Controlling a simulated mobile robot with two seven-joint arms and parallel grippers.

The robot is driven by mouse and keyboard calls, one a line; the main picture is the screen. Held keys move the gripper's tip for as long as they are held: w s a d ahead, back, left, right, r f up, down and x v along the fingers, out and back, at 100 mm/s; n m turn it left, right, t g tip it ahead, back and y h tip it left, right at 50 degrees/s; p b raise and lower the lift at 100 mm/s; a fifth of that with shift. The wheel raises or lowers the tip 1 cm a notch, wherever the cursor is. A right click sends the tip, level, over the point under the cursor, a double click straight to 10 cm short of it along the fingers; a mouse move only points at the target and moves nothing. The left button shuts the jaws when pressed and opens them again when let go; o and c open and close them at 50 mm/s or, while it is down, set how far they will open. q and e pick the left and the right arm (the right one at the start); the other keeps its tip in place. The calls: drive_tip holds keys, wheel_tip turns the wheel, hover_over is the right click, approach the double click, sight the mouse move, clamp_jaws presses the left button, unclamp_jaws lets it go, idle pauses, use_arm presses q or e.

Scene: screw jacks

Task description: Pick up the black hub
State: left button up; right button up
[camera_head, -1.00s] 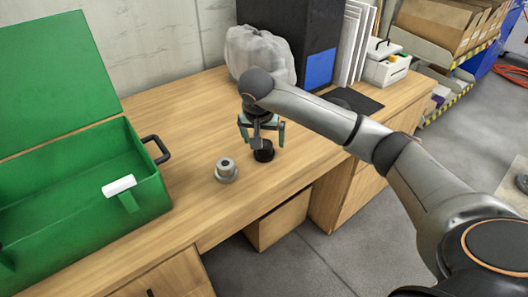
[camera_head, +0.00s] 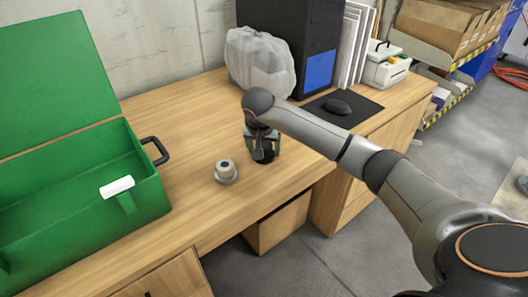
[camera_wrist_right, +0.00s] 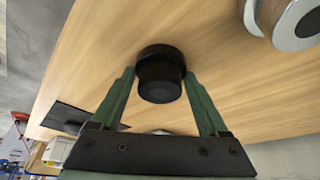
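The black hub (camera_head: 264,155) stands upright on the wooden desk. My left gripper is not in view.
A grey metal hub (camera_head: 226,171) stands on the desk just left of the black one. A green open box (camera_head: 150,190) is at the left. A bagged object (camera_head: 258,62), a black computer tower (camera_head: 290,40) and a mouse (camera_head: 338,106) are behind.

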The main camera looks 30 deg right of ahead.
clamp_jaws()
idle(0.4)
drive_tip(key=shift+r, duration=0.2)
